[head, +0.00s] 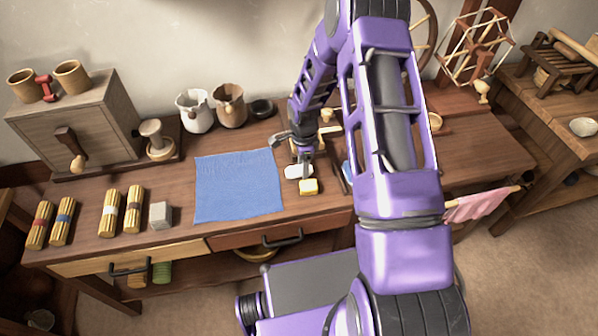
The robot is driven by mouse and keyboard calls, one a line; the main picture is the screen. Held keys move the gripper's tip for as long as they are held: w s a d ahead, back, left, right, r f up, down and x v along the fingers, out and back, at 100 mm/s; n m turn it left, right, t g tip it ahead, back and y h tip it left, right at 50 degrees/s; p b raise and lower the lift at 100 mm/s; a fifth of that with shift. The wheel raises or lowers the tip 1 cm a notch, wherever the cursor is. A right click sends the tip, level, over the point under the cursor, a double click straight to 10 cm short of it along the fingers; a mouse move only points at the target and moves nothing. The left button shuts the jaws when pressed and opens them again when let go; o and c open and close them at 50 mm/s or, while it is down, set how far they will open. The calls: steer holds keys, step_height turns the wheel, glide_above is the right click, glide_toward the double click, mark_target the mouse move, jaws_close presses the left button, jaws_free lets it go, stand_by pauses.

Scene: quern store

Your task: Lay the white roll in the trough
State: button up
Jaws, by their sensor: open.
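A small white rounded piece (293,172), perhaps the white roll, lies on the workbench (325,205) right of the blue cloth. My gripper (306,168) points down close above it and is open; I cannot tell whether it touches the piece. A yellow block (309,187) lies just in front. A straw-coloured bundle with a white band (110,213) stands out among the banded bundles at the left. I cannot clearly make out the trough; my arm hides part of the bench.
The blue cloth (238,186) lies flat mid-bench. A grey cube (160,215) is at left. A pink cloth (478,206) hangs at right.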

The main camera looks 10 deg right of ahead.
steer(key=shift+f, duration=0.1)
steer(key=shift+c, duration=0.2)
jaws_close()
step_height(320, 180, up, 10)
steer(key=shift+p, duration=0.45)
steer(key=s+a+r+n, duration=0.1)
steer(key=s+r+n, duration=0.6)
steer(key=n, duration=1.1)
steer(key=shift+s+r+p, duration=0.15)
steer(key=shift+s+p, duration=0.15)
steer(key=shift+s, duration=0.2)
